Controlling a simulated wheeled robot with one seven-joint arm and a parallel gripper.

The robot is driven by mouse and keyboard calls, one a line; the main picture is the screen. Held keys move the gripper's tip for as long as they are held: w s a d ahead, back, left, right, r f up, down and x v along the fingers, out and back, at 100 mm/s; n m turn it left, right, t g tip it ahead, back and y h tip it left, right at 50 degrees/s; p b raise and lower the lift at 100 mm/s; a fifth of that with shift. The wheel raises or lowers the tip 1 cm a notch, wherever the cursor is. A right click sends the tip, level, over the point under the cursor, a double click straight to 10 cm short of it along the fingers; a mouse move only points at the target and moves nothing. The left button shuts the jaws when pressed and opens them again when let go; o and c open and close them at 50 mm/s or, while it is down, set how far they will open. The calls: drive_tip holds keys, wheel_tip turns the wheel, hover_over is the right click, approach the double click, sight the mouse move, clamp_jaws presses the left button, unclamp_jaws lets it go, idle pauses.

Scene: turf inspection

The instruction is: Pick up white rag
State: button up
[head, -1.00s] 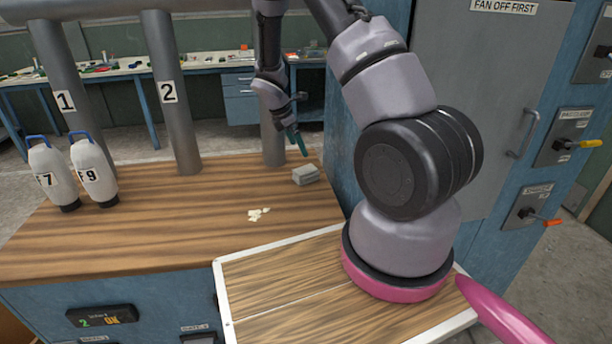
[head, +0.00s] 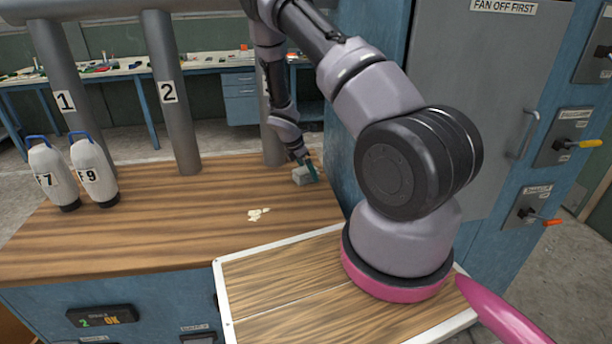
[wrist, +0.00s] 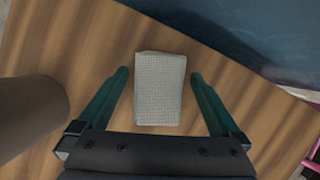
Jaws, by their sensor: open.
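The white rag (wrist: 160,88) looks like a folded, light grey-white block with a woven texture. It lies on the wooden bench top near its back right corner, and it also shows in the head view (head: 301,177), partly hidden by a finger. My gripper (wrist: 160,78) is open, with its two green fingers on either side of the rag and a gap on each side. In the head view my gripper (head: 307,168) is low over the bench at the rag.
A grey post (wrist: 28,115) stands left of the rag in the wrist view. A blue cabinet wall (head: 340,150) rises close to its right. Pale scraps (head: 258,214) lie on the bench (head: 160,230). Two white bottles (head: 93,172) stand at the left.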

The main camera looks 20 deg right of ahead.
drive_tip(key=c, duration=1.3)
drive_tip(key=shift+r, duration=0.1)
wheel_tip(320, 180, up, 10)
drive_tip(key=shift+f, duration=0.1)
